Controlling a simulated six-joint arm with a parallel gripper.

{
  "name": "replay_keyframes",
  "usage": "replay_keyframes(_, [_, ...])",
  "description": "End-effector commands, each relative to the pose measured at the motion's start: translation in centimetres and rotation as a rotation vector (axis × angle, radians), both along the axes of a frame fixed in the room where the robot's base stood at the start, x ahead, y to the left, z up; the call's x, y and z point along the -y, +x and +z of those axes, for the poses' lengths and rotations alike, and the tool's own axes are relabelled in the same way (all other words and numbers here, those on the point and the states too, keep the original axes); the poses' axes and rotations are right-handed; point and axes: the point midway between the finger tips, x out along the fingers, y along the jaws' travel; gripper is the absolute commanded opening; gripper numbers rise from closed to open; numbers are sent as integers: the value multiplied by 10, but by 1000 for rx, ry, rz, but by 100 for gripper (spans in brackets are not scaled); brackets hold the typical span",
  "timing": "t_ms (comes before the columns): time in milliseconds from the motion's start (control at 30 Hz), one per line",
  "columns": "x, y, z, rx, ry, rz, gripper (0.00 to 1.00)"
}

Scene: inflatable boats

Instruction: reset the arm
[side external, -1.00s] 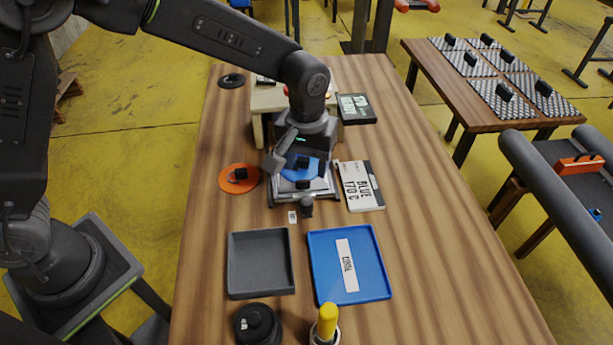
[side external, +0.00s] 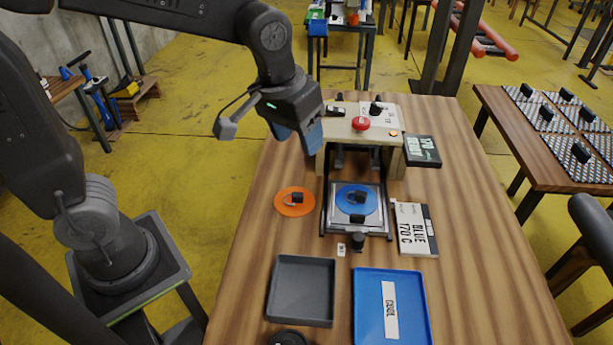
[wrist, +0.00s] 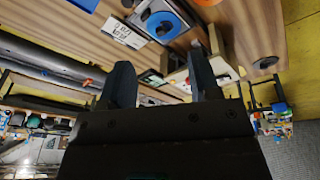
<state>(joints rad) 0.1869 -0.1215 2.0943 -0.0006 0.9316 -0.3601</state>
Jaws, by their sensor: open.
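My gripper (side external: 311,138) is open and empty. In the side view it hangs in the air at the left of the wooden press stand, above the orange disc. In the wrist view its two dark fingers (wrist: 165,82) stand apart with nothing between them. A blue disc (side external: 346,205) with a black knob lies on the metal plate (side external: 372,226) in front of the stand, and it also shows in the wrist view (wrist: 165,25). An orange disc (side external: 284,208) with a black knob lies on the table to the left of the plate.
A wooden stand (side external: 398,166) with a red button (side external: 361,123) is at the back. A grey tray (side external: 301,296) and a blue tray (side external: 413,310) lie in front. A card reading "BLUE 170 C" (side external: 404,238) and a dark display (side external: 422,151) are at the right.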

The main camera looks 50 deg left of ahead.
Motion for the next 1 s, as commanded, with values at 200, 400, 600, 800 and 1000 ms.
replay_keyframes(200, [-39,-63,23,141,36,-74,57])
replay_keyframes(400, [-56,-103,22,230,83,-129,57])
replay_keyframes(600, [-62,-117,18,261,105,-152,57])
replay_keyframes(800, [-62,-117,17,262,106,-153,57])
replay_keyframes(1000, [-62,-117,18,262,105,-152,57])
